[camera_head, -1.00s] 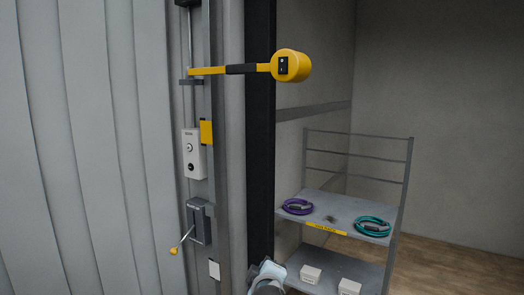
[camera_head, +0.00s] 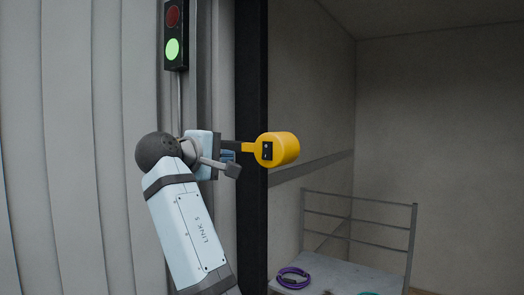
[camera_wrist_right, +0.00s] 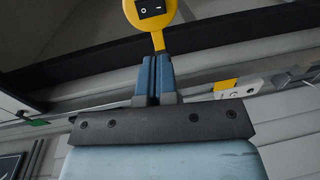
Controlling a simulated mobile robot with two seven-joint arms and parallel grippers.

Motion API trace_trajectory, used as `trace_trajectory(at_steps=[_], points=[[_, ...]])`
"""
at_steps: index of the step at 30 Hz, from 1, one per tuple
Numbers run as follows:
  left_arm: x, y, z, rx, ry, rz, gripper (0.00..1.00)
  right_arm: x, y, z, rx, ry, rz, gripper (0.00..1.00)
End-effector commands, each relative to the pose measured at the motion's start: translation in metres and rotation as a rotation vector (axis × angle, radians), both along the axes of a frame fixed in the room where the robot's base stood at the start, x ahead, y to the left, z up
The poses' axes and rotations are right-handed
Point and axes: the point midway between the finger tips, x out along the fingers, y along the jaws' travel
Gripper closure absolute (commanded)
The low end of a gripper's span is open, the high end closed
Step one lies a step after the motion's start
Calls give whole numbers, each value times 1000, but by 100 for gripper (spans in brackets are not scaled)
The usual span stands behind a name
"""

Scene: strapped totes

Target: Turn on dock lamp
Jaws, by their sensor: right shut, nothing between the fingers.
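The dock lamp (camera_head: 284,148) is a yellow round head on an arm reaching out from the door frame. A black switch plate (camera_head: 267,151) sits on its near face. In the right wrist view the lamp head (camera_wrist_right: 142,14) is at the top, with its switch plate (camera_wrist_right: 151,9) partly in frame and its yellow neck beyond the fingertips. My right gripper (camera_head: 231,155) is shut and empty, beside the lamp's arm and left of the head. Its blue fingers (camera_wrist_right: 154,62) point toward the neck; I cannot tell whether they touch it. My left gripper is not in view.
A signal box (camera_head: 174,36) with a lit green light hangs at the upper left on the ribbed wall. The space right of the lamp is clear.

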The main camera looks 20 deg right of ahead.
Motion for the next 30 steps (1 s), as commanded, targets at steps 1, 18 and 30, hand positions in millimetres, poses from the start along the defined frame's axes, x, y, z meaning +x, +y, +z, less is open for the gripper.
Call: trace_trajectory(at_steps=[1,18,30], points=[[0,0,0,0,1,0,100,0,0,1,-1,2,-2,100],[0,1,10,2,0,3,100,19,-25,-1,2,2,-1,100],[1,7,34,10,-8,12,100,69,-90,-10,-1,2,-2,100]])
